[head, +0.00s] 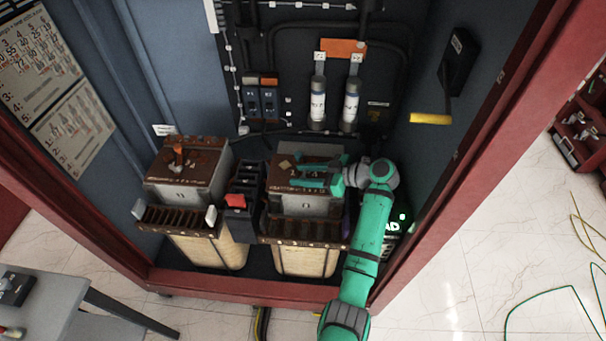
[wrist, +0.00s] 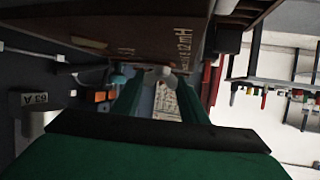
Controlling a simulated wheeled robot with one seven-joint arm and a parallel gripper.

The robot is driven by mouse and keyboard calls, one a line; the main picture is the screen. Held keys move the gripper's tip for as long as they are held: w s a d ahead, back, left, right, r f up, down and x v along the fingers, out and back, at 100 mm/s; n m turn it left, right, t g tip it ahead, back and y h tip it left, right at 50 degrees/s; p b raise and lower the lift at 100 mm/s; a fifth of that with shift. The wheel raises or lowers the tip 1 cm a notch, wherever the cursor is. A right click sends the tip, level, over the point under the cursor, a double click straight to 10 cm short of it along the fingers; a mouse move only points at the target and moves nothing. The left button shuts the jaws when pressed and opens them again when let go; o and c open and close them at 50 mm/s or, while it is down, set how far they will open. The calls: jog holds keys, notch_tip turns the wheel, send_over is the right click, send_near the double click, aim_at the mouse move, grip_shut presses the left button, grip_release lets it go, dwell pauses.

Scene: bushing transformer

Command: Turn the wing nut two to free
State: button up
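Two block-shaped transformers stand side by side in the cabinet. The left transformer (head: 187,185) has a rusty winged part (head: 178,156) upright on its brown top. The right transformer (head: 305,205) has a brown top with white markings, and it shows upside down in the wrist view (wrist: 125,32). My gripper (head: 308,172) reaches in from the right over that top. Its two green fingers stand apart in the wrist view (wrist: 157,90). A small pale part (wrist: 159,73) shows between the fingertips; I cannot tell whether it is a wing nut or whether the fingers touch it.
A dark block with a red switch (head: 235,201) stands between the transformers. Two fuse cylinders (head: 334,105) hang on the back panel. A yellow-handled lever (head: 430,119) is on the right wall. The red cabinet frame (head: 455,190) is close beside my arm.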

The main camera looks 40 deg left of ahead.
jog(key=shift+o, duration=1.4)
jog(key=shift+v, duration=3.75)
jog(key=shift+f, duration=0.1)
